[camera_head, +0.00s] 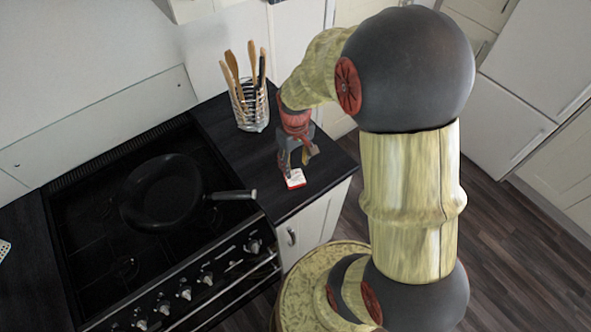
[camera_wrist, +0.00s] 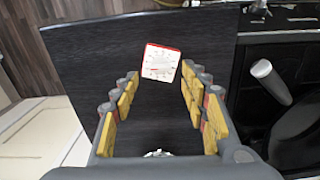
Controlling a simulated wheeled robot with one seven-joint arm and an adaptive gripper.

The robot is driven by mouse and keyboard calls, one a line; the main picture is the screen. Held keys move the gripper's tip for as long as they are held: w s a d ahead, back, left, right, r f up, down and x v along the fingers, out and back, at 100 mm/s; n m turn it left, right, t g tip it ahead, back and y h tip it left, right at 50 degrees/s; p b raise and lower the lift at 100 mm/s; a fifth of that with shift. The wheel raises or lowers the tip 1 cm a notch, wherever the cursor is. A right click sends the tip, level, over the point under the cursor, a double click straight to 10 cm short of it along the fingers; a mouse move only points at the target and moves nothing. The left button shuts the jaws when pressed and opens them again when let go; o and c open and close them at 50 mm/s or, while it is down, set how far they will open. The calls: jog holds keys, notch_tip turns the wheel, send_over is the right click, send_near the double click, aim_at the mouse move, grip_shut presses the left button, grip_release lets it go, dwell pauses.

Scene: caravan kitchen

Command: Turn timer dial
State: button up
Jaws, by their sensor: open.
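The timer (camera_head: 295,179) is a small white block with red edges on the dark counter right of the stove. In the wrist view the timer (camera_wrist: 161,62) lies beyond and between my fingertips, with its pale marked face toward the camera; the dial itself is too small to make out clearly. My gripper (camera_head: 297,160) points down at the counter just behind the timer. In the wrist view my gripper (camera_wrist: 160,85) is open, its yellow-padded fingers spread on both sides with nothing between the pads. I cannot tell whether a fingertip touches the timer.
A wire holder (camera_head: 251,108) with wooden utensils stands behind my gripper. A black frying pan (camera_head: 162,192) sits on the stove (camera_head: 95,235), its handle reaching toward the counter. The counter (camera_head: 318,183) ends close to the right of the timer.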

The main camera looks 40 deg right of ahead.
notch_tip(320, 180, up, 7)
jog(key=shift+f, duration=0.2)
send_over(295, 174)
notch_tip(295, 174, down, 5)
jog(key=shift+w+r, duration=0.1)
jog(key=shift+r, duration=0.05)
notch_tip(295, 174, down, 7)
jog(key=shift+f+b, duration=0.15)
jog(key=shift+b, duration=0.65)
jog(key=shift+c, duration=1.1)
jog(key=c, duration=0.9)
